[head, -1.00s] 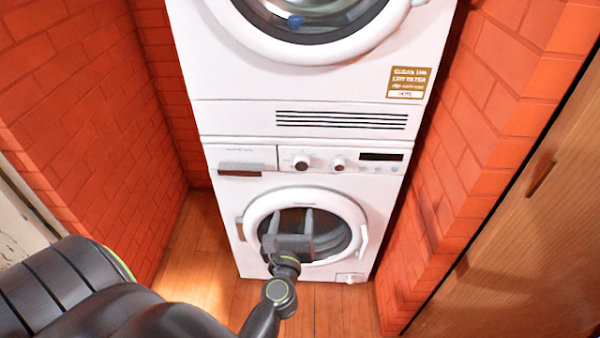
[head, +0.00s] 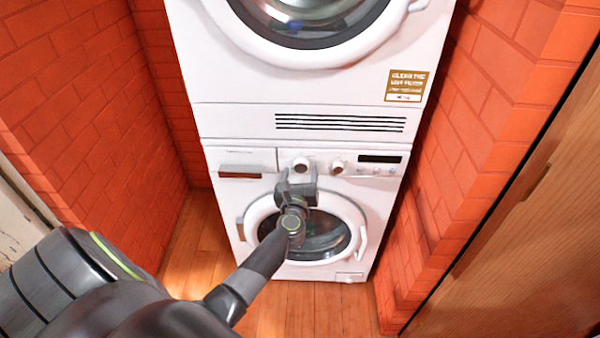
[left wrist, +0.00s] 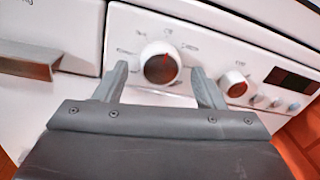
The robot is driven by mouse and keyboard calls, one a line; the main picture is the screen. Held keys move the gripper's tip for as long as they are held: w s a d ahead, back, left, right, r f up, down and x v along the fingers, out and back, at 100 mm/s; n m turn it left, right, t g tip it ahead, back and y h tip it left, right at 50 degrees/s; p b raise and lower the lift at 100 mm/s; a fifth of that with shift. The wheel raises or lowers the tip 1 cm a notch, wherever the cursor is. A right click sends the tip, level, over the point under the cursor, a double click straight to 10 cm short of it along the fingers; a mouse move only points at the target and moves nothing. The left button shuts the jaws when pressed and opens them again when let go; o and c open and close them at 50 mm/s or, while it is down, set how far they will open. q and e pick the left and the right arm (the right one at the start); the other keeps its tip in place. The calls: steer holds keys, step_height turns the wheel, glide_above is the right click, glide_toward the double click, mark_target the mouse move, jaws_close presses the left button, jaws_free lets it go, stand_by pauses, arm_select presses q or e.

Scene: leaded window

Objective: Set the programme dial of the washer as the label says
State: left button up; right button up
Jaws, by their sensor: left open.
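The washer (head: 235,235) is the lower white machine, with a control panel across its top. Its larger left dial (head: 301,165) has a white rim and a dark face. In the left wrist view this dial (left wrist: 160,66) shows a red mark near the top, slightly right. Small markings surround it, too blurred to read. A smaller dial (left wrist: 236,84) sits to its right. My left gripper (head: 297,178) is open in front of the panel, just below the larger dial. In the left wrist view its fingers (left wrist: 160,84) stand on either side of this dial, apparently not touching it.
A dryer (head: 230,90) stacked above bears a gold and white label (head: 406,86) about cleaning the lint filter. A dark display (head: 380,159) is right of the dials and a drawer handle (head: 240,172) is left. Brick walls (head: 75,90) close in both sides.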

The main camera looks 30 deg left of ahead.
arm_select(q)
steer(key=shift+w+a, duration=0.2)
steer(key=shift+w, duration=0.2)
steer(key=c, duration=1)
steer(key=shift+o, duration=0.2)
